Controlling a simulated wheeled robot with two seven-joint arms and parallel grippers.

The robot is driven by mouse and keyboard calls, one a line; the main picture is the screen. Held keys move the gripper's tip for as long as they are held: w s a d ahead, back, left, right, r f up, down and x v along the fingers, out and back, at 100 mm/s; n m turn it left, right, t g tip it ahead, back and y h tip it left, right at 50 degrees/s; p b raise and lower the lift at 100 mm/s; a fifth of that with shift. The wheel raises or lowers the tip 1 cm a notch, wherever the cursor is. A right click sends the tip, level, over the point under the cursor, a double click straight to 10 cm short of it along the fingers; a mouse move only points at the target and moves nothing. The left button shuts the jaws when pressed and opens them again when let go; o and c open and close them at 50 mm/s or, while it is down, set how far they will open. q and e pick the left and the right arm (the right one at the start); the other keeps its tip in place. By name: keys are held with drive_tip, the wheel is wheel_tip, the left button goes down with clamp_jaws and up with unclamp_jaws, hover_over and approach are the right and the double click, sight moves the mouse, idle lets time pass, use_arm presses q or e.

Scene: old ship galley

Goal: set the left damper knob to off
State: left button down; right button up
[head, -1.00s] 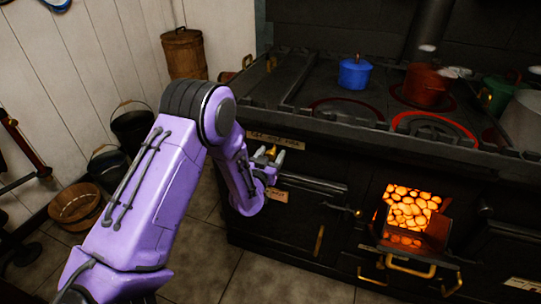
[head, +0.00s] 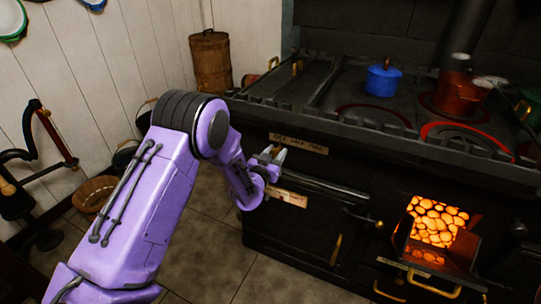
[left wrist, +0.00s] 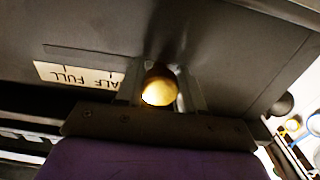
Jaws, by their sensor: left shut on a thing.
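My left gripper (head: 272,156) is at the upper left of the black stove's front, just below a pale lettered plate (head: 298,143). In the left wrist view its two fingers (left wrist: 160,90) are shut on a round brass knob (left wrist: 159,88), one finger on each side. Beside the knob is a pale scale plate (left wrist: 75,78) on which "FULL" and part of "HALF" can be read, with tick marks. The rest of the scale is hidden by the gripper. I cannot tell which mark the knob stands at. My right gripper is not in view.
Below the gripper are another pale tag (head: 288,197) and a horizontal rail (head: 325,192). The firebox (head: 436,222) glows orange at the right. A blue pot (head: 383,79) and a copper pot (head: 460,94) stand on the stove top. A wooden basket (head: 88,195) is on the floor.

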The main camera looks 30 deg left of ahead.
use_arm(q)
drive_tip(key=shift+a, duration=0.2)
drive_tip(key=c, duration=0.8)
unclamp_jaws()
drive_tip(key=shift+s, duration=0.1)
drive_tip(key=shift+o, duration=0.3)
drive_tip(key=shift+a, duration=0.1)
drive_tip(key=shift+s, duration=0.1)
drive_tip(key=s, duration=1)
drive_tip(key=shift+s+d+b, duration=0.15)
drive_tip(key=shift+d+b, duration=0.25)
